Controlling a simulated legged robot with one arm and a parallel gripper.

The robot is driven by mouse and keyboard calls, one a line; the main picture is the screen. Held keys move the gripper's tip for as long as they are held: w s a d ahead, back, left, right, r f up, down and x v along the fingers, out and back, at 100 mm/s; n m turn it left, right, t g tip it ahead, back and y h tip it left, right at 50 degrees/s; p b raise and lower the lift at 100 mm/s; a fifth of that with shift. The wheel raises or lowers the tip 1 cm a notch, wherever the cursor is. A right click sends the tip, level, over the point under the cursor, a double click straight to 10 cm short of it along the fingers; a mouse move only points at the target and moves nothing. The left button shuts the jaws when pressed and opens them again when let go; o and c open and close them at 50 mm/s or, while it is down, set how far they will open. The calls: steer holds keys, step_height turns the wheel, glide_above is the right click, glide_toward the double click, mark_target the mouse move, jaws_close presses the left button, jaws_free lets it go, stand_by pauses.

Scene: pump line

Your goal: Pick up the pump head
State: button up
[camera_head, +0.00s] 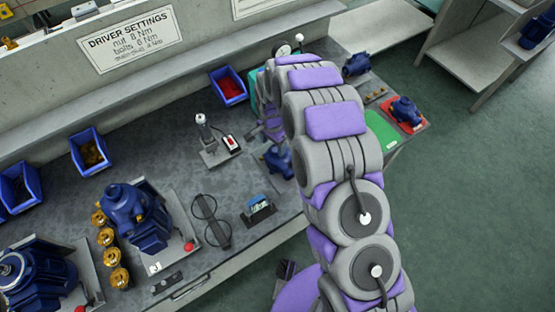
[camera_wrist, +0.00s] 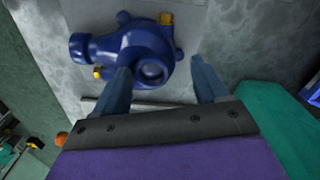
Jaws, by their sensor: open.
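A blue pump head (camera_wrist: 126,47) with a round port lies on a pale plate in the wrist view, with small brass-coloured parts on it. My gripper (camera_wrist: 164,83) is open. Its left finger overlaps the pump head in the picture, and its right finger is to the right of it. I cannot tell whether they touch. In the head view a blue pump part (camera_head: 279,160) shows just beside my arm, partly hidden by it. Two more blue pump bodies, one on a green and red mat (camera_head: 408,141) and one at the back (camera_head: 356,65), stand farther right.
Large blue pumps (camera_head: 137,214) with brass parts stand at the left of the bench. Green floor is free at right.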

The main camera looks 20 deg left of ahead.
steer(key=shift+d+f, duration=0.1)
steer(key=shift+f, duration=0.35)
steer(key=shift+d+r, duration=0.25)
steer(key=shift+d, duration=0.65)
steer(key=shift+c, duration=1.3)
steer(key=shift+a+f, duration=0.1)
steer(key=shift+a, duration=0.65)
steer(key=c, duration=0.6)
steer(key=shift+d, duration=0.25)
steer(key=c, duration=0.4)
steer(key=shift+d, duration=0.15)
steer(key=shift+c, duration=0.2)
